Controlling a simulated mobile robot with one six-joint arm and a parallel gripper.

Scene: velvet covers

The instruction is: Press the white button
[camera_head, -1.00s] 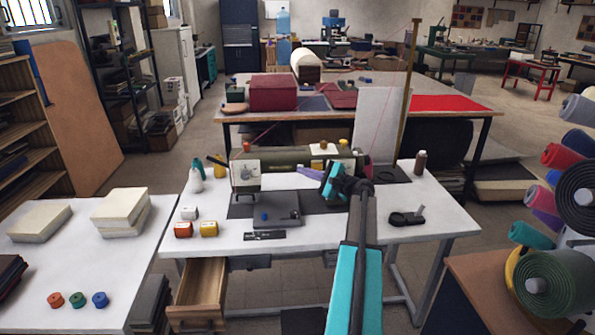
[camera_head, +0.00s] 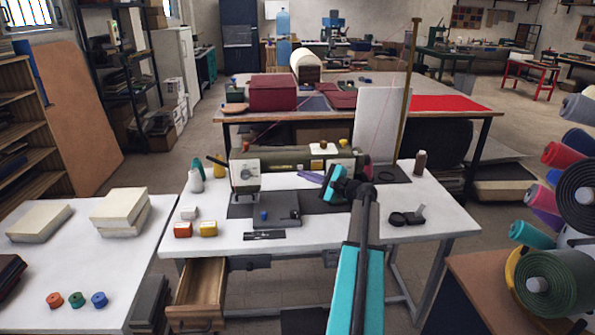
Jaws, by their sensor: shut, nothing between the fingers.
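A small white block (camera_head: 189,212), which looks like the white button, sits on the left part of the white sewing table (camera_head: 325,236). An orange block (camera_head: 183,230) and a yellow block (camera_head: 208,229) sit just in front of it. My gripper (camera_head: 304,175) is over the sewing table, well to the right of the white block and apart from it. Its purple fingers point left, are shut and hold nothing. My forearm hides part of the table at the right.
A sewing machine (camera_head: 246,176) stands behind and right of the blocks. An open drawer (camera_head: 202,288) juts out below the table front. The table between the blocks and the left edge is clear.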

